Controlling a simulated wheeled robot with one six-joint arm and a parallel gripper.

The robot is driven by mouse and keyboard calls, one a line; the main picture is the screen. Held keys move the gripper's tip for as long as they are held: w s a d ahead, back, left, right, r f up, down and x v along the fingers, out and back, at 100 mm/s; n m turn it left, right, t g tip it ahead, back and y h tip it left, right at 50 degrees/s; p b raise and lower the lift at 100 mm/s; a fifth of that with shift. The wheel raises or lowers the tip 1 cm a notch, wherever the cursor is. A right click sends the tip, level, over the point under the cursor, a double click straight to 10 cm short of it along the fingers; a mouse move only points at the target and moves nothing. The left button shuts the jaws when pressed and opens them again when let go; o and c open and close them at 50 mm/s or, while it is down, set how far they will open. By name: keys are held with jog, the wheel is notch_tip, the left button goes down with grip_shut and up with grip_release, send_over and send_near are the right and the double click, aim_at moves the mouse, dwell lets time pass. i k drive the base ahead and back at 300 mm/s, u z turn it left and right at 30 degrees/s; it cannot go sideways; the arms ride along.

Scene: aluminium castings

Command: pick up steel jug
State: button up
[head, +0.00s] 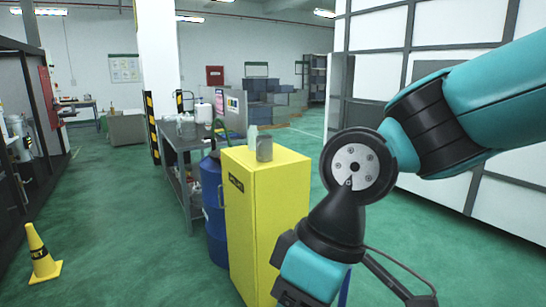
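A grey metallic jug (264,148) stands upright on top of the yellow cabinet (262,215), near its back edge. It is likely the steel jug; it is small in the head view and its handle is not clear. A pale bottle (252,136) stands right beside it, to its left. My arm comes in from the right and bends down in front of the cabinet's right side. Its wrist is at the bottom of the view, lower than the cabinet top and apart from the jug. My gripper's fingertips cannot be made out at the bottom edge.
A blue drum (213,208) stands against the cabinet's left side. Behind it is a grey workbench (178,142) with containers on it. A yellow cone (41,255) stands at the lower left. Green floor is open on the left; a white panelled wall (440,45) closes the right.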

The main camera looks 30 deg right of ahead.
aim_at(264, 143)
jog(key=u, duration=0.65)
jog(key=i, duration=2.2)
jog(key=z, duration=0.65)
jog(key=i, duration=0.75)
jog(key=z, duration=1.4)
jog(key=i, duration=0.45)
jog(key=z, duration=0.3)
